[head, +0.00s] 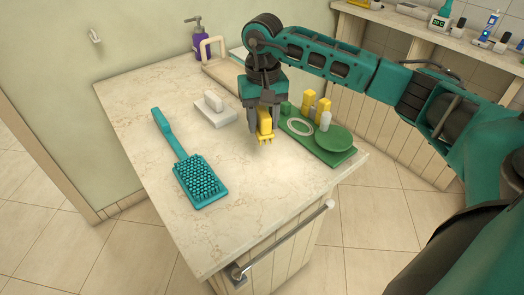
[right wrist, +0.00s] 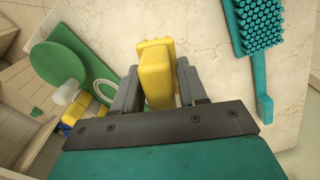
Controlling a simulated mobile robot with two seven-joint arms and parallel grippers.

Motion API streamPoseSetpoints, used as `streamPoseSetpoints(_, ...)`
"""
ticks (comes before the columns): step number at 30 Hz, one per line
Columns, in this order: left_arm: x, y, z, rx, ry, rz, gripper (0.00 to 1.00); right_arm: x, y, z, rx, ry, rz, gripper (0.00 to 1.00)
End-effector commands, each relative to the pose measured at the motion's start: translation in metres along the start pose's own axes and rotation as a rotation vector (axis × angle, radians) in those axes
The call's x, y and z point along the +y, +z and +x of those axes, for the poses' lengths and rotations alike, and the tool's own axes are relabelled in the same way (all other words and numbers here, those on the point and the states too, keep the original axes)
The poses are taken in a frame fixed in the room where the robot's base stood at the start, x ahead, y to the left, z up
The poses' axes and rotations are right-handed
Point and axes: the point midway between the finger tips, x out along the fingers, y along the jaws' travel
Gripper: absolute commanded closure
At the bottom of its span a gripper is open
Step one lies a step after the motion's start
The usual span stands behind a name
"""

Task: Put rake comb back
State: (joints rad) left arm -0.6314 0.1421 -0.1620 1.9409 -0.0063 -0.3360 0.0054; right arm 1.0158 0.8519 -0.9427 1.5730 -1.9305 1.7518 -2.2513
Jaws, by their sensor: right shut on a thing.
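The yellow rake comb (head: 265,121) is between the fingers of my right gripper (head: 264,127), its short teeth pointing down just over the countertop. I cannot tell whether the teeth touch the surface. In the right wrist view the comb (right wrist: 157,76) sits between the two grey fingers of the right gripper (right wrist: 158,88), which are shut on it. A green tray (head: 322,157) lies just right of the gripper, and a white base with a raised block (head: 214,110) lies to its left. My left gripper is not in view.
A large teal brush (head: 199,181) lies at the left. The green tray carries a green disc (head: 334,138), a pale ring (head: 299,126), yellow blocks (head: 323,106) and a white cylinder (head: 325,121). A purple bottle (head: 201,42) stands at the back. The front middle of the marble counter is clear.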

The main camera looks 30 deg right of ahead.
Motion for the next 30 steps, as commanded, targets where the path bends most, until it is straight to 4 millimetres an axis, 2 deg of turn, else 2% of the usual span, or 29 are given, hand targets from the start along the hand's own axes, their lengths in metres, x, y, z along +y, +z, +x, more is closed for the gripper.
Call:
streamPoseSetpoints(1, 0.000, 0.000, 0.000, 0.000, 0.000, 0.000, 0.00, 0.000, 0.001, 0.014, -0.005, 0.001, 0.000, 0.87)
streamPoseSetpoints(3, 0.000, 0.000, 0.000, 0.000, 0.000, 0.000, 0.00, 0.000, 0.001, 0.030, -0.004, 0.000, -0.001, 0.87)
streamPoseSetpoints(6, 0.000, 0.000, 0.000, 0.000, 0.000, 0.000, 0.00, -0.001, 0.001, 0.046, -0.002, 0.000, -0.002, 0.87)
streamPoseSetpoints(14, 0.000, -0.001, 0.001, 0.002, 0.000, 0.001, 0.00, 0.000, 0.000, 0.066, -0.001, 0.000, 0.000, 0.87)
streamPoseSetpoints(20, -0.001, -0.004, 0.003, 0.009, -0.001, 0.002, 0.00, -0.001, 0.001, 0.095, -0.002, -0.001, -0.001, 0.87)
streamPoseSetpoints(30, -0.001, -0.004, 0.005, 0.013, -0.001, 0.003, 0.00, 0.000, 0.000, 0.101, 0.002, 0.000, -0.001, 0.87)
